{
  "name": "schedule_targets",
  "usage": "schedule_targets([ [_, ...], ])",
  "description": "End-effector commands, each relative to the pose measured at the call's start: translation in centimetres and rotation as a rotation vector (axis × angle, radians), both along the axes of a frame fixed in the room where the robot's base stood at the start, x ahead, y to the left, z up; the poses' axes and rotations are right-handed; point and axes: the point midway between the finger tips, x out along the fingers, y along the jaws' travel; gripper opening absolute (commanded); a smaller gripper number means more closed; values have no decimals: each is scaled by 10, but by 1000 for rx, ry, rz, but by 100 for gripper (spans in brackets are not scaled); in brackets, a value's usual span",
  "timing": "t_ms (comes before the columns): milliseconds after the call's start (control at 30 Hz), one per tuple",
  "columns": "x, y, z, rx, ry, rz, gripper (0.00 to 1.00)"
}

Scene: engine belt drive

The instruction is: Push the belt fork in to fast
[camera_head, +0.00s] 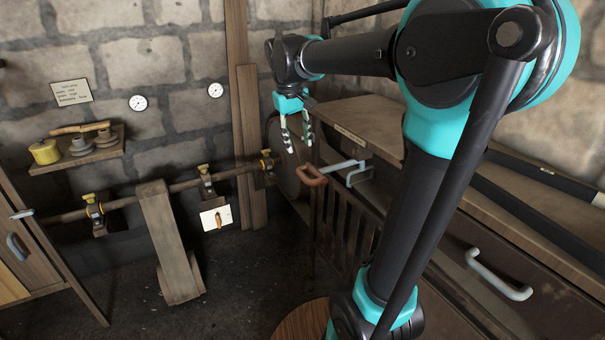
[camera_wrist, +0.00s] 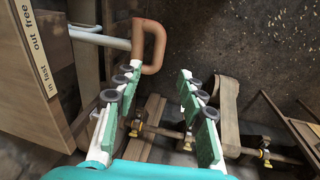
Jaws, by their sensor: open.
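The belt fork has a brown loop handle (camera_head: 312,175) on a grey metal rod (camera_head: 340,166) that sticks out from the wooden bench side. In the wrist view the handle (camera_wrist: 153,45) and its pale rod (camera_wrist: 100,38) lie just beyond the left fingertip. My gripper (camera_head: 298,143) hangs pointing down, a little above and left of the handle in the head view. In the wrist view my gripper (camera_wrist: 160,75) has its fingers spread with nothing between them. They seem apart from the handle. A label (camera_wrist: 38,45) beside the rod reads "in fast out free".
The wooden bench (camera_head: 375,125) bounds the right side. A line shaft (camera_head: 135,200) with yellow-topped bearings runs along the stone wall, and a belt (camera_head: 172,240) slopes down from it. A wheel (camera_head: 285,160) stands behind my gripper. The dark floor left of the bench is open.

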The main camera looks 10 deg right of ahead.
Motion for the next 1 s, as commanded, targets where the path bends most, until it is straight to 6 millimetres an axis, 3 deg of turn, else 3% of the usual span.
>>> schedule_targets([
  [33, 6, 6, 15, -11, 13, 13, 40],
  [167, 15, 14, 41, -36, 39, 32, 40],
  [333, 17, 16, 44, -45, 48, 39, 40],
  [467, 18, 13, 28, -44, 48, 38, 40],
  [1000, 25, -7, -76, -44, 48, 38, 40],
])
